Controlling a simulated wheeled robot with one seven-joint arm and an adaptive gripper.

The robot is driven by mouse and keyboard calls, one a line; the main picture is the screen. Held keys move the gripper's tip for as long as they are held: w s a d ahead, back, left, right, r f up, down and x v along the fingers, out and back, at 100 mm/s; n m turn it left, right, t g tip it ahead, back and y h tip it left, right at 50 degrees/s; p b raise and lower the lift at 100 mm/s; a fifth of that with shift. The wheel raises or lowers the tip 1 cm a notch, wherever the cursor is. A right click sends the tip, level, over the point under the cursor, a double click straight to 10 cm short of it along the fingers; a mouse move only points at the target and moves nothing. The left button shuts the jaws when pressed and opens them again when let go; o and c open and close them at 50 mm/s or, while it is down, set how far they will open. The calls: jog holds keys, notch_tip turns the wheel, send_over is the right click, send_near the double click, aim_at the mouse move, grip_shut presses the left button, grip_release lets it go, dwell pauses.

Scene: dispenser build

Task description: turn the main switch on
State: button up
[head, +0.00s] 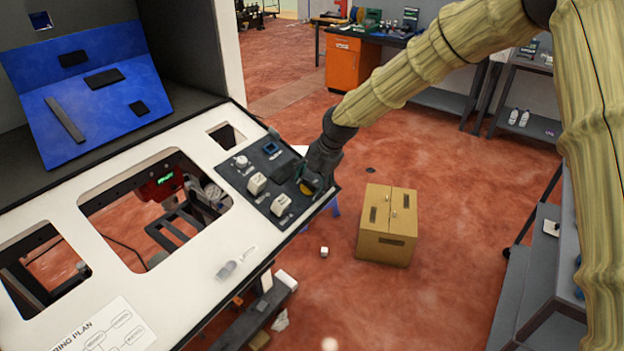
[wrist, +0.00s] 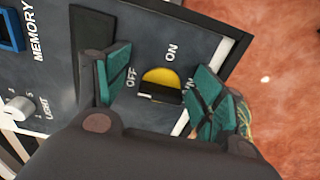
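The main switch (wrist: 161,78) is a yellow round part with a black bar, on the dark control panel (wrist: 62,90). The words OFF and ON stand beside it; a third label is partly covered by a finger. The bar's exact setting is hard to tell. In the head view a bit of the yellow switch (head: 306,188) shows at the right end of the panel (head: 236,184), mostly hidden by my gripper (head: 312,180). In the wrist view my gripper (wrist: 160,92) is open, its teal-padded fingers on either side of the switch. I cannot tell whether they touch it.
The panel also carries white switches (head: 257,183), a light knob (wrist: 20,107) and a blue-framed memory part (wrist: 10,30). It sits on a white console top (head: 190,255) with cut-outs. A cardboard box (head: 388,222) stands on the red floor to the right.

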aim_at(307, 189)
jog(key=shift+s+r, duration=0.35)
jog(key=shift+s, duration=0.25)
jog(key=shift+s+r, duration=0.3)
jog(key=shift+s, duration=0.25)
jog(key=shift+c, duration=1.3)
jog(key=shift+s+r, duration=0.2)
jog(key=shift+s, duration=0.05)
jog(key=c, duration=0.3)
jog(key=shift+w+f, duration=0.15)
jog(key=c, duration=0.3)
jog(key=shift+w+f, duration=0.4)
jog(key=shift+w, duration=0.05)
jog(key=shift+c, duration=0.8)
jog(key=shift+s, duration=0.1)
